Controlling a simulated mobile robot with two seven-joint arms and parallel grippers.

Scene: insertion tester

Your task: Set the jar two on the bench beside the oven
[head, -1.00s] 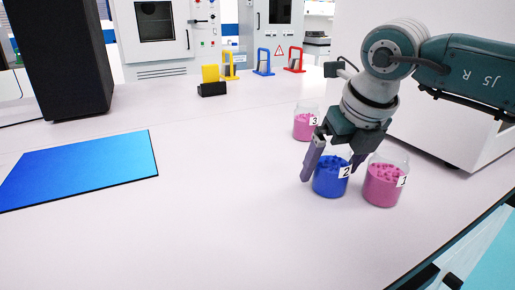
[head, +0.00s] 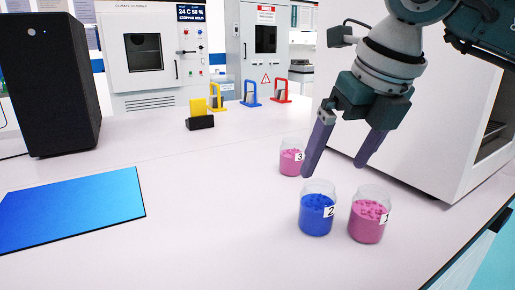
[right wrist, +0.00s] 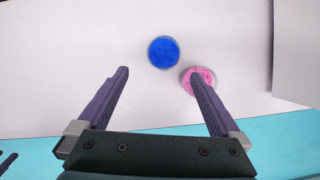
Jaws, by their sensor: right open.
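Jar two (head: 316,214) is a clear jar with blue contents and a "2" label. It stands upright on the white bench (head: 230,240), just left of pink jar one (head: 366,222). Pink jar three (head: 291,162) stands farther back. My right gripper (head: 335,170) is open and empty, above and apart from jar two. In the right wrist view, jar two (right wrist: 163,52) shows from above, beyond the gap between the open fingers (right wrist: 159,74). Jar one (right wrist: 205,77) is partly behind the right finger. The white cabinet with an open front, likely the oven (head: 425,130), stands at the right.
A blue mat (head: 75,205) lies at left, with a black tower (head: 52,85) behind it. A black block with a yellow part (head: 200,122) and yellow, blue and red (head: 281,92) stands are at the back. The bench between mat and jars is clear.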

